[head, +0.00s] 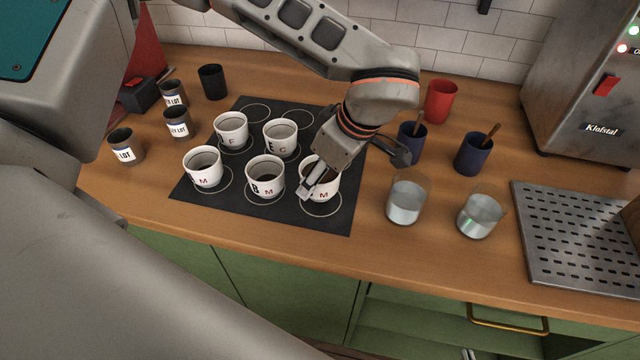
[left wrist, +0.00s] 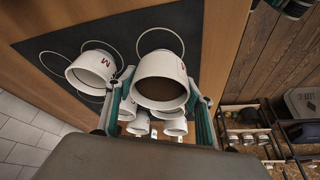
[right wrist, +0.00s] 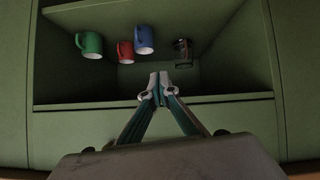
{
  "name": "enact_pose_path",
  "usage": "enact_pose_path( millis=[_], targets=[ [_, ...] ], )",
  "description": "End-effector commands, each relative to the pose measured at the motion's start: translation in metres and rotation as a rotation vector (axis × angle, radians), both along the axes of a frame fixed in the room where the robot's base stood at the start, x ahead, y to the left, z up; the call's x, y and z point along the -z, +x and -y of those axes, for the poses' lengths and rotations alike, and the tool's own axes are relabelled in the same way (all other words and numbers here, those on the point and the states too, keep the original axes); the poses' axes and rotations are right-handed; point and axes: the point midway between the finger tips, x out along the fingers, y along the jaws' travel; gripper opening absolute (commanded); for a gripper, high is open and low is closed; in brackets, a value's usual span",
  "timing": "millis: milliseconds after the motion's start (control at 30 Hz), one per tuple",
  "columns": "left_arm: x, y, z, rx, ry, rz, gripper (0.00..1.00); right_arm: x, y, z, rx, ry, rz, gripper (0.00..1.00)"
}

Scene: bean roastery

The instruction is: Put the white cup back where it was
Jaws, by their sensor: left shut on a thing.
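White lettered cups stand on the black mat (head: 338,222), which has white rings. My left gripper (head: 318,186) is shut on the white cup marked M (head: 323,193) at the mat's front right. In the left wrist view, its fingers (left wrist: 165,98) flank that cup (left wrist: 160,68). The cup is upright with dark content, over or in the front right ring; I cannot tell if it touches the mat. The cup marked B M (head: 265,186) is just left of it. My right gripper (right wrist: 158,88) is shut and empty before an open green cabinet shelf in the right wrist view.
Two clear glasses (head: 405,208) and dark blue cups (head: 473,157) stand right of the mat. Other white cups (head: 204,174) fill nearby rings; back rings (head: 255,112) are empty. A perforated metal tray (head: 560,275) lies at right. Mugs (right wrist: 145,40) stand in the cabinet.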

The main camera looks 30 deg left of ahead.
Motion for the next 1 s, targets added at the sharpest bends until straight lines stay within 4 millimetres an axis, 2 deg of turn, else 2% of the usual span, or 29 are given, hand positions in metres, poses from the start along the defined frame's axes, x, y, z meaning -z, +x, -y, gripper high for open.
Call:
enact_pose_path(
  millis=[100,200,600,633,667,700,1000],
  targets=[
    [0.019,-0.001,0.000,0.000,0.001,-0.005,0.21,0.001,0.000,0.000,0.000,0.000,-0.001,0.00],
    [0.031,-0.001,0.000,0.000,0.000,-0.002,0.20,0.001,0.000,0.000,0.000,-0.001,-0.001,0.00],
    [0.036,0.000,0.000,0.000,0.000,0.000,0.20,0.004,-0.001,0.000,0.000,0.000,-0.003,0.00],
    [0.036,0.000,0.000,0.000,0.000,-0.001,0.58,0.004,-0.001,0.000,0.000,0.000,-0.003,0.00],
    [0.036,0.000,0.000,0.000,0.000,-0.001,0.65,0.004,-0.001,0.000,0.000,0.000,-0.003,0.00],
    [0.036,0.000,0.000,0.000,0.000,-0.001,0.69,0.004,-0.001,0.000,0.000,0.000,-0.003,0.00],
    [0.035,0.000,0.000,0.000,0.000,-0.001,0.69,0.003,-0.001,0.000,0.000,0.000,-0.003,0.00]
  ],
)
